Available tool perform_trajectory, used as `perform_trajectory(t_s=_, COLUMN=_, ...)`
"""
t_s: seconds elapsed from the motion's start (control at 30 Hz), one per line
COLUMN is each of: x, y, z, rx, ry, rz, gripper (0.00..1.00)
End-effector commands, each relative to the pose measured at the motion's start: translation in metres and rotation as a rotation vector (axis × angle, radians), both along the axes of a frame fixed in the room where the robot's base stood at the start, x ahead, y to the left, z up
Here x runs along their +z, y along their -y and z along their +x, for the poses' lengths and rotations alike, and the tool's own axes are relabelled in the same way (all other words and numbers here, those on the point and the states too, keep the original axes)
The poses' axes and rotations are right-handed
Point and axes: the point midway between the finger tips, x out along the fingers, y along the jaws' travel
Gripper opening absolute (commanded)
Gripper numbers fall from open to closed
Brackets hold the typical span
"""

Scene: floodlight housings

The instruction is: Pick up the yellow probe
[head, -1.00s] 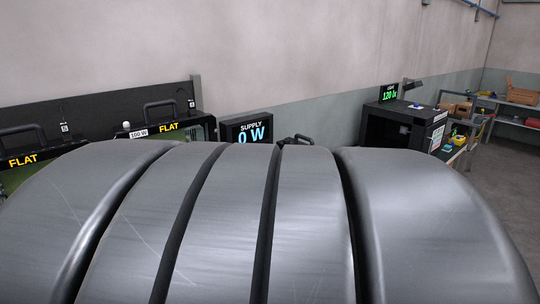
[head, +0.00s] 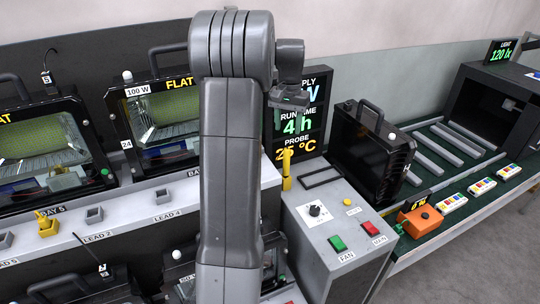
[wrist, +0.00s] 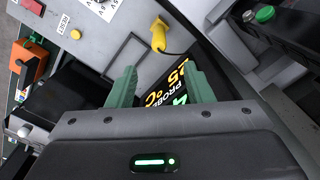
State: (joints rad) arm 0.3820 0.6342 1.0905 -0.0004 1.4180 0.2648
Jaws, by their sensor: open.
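The yellow probe (head: 287,170) stands upright at the back left corner of the grey control box (head: 325,222), in front of the black display. In the wrist view the yellow probe (wrist: 158,36) lies beyond the fingertips, near the top middle, with a dark cable leading from it. My gripper (wrist: 161,84) is open with its two green fingers apart and nothing between them. In the head view my gripper (head: 289,97) is above the probe, in front of the display, and partly hidden by my arm.
The black display (head: 313,112) stands close behind the probe. A black finned housing (head: 372,150) is to its right. The control box carries a green button (head: 338,243), a red button (head: 370,228) and a knob. Another yellow piece (head: 46,224) sits on the left ledge.

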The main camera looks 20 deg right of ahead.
Motion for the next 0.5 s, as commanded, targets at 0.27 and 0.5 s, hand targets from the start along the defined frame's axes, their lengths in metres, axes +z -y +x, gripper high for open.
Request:
perform_trajectory(t_s=0.27, x=-0.048, y=0.0, z=0.0, rx=0.0, ry=-0.004, rz=0.002, gripper=0.47)
perform_trajectory(t_s=0.5, x=-0.077, y=0.0, z=0.0, rx=0.0, ry=0.0, rz=0.0, gripper=0.47)
